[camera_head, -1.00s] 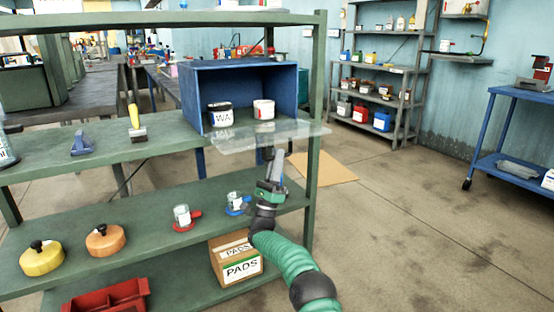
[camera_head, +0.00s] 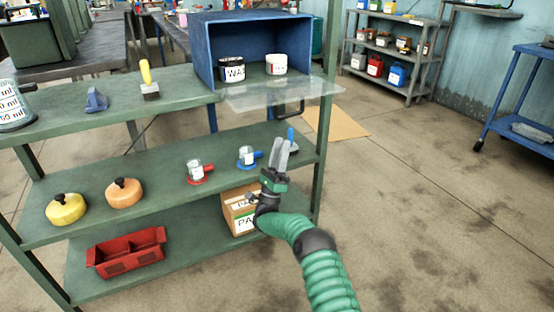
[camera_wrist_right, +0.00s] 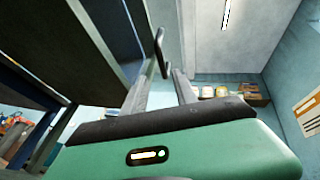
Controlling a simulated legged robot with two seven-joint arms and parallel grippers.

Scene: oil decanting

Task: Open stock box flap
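The stock box (camera_head: 253,22) is blue and stands on the upper shelf, its front uncovered. Its clear flap (camera_head: 322,90) sticks out from the box's lower front, roughly level. A dark handle (camera_head: 300,108) hangs at the flap's outer edge. My right gripper (camera_head: 282,143) is below the handle, fingers pointing up, open and empty. In the right wrist view, the handle (camera_wrist_right: 159,45) shows beyond the parted fingers of the right gripper (camera_wrist_right: 158,80), apparently apart from them. My left gripper is not in view.
Inside the box are a black-lidded jar (camera_head: 232,70) and a white jar (camera_head: 276,63). The green shelf post (camera_head: 325,150) stands close to my right gripper. A cardboard box (camera_head: 238,215) sits low behind my arm.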

